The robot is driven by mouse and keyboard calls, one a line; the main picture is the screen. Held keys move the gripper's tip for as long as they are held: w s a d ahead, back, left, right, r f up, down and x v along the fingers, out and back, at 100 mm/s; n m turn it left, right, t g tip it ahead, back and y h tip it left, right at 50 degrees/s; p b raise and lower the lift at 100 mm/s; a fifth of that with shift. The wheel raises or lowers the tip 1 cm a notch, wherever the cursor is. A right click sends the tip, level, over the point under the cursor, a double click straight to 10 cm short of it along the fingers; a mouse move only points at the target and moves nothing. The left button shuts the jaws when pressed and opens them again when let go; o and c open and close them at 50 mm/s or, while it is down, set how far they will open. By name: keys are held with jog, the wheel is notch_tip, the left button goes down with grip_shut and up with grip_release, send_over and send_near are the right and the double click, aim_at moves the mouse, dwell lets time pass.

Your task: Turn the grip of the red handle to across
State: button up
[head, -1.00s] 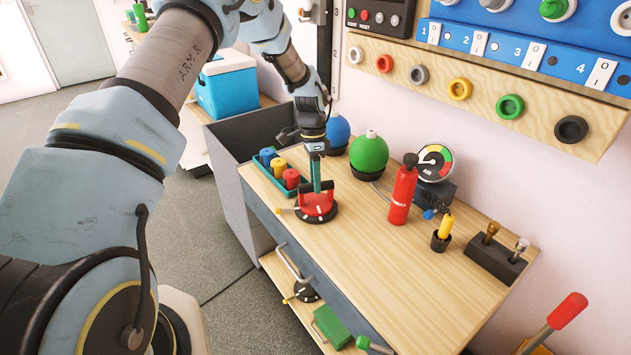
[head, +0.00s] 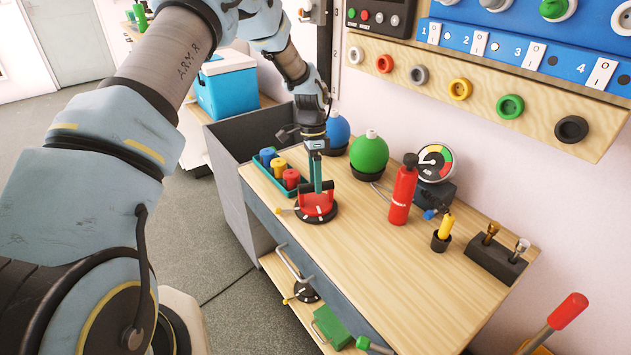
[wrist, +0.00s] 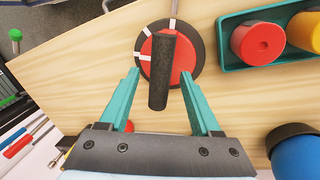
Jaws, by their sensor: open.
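The red handle (head: 313,206) is a round red knob on a black disc base on the wooden bench top. In the wrist view its red face (wrist: 183,72) carries a black bar grip (wrist: 160,72), and white marks show on the black ring. The grip runs nearly up and down in the wrist view, slightly tilted. My gripper (head: 318,186) is above the knob, pointing down. In the wrist view my gripper (wrist: 161,78) is open, with one teal finger on each side of the black grip and gaps between them and the grip.
A teal tray (head: 280,175) of coloured cylinders stands just left of the knob. A green ball (head: 369,152), a blue ball (head: 338,130) and a red extinguisher (head: 402,192) stand behind and to the right.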

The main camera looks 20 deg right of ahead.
notch_tip(320, 180, up, 10)
jog(key=w+b, duration=0.1)
jog(key=w, duration=0.1)
jog(key=shift+d, duration=0.2)
dwell(0.3)
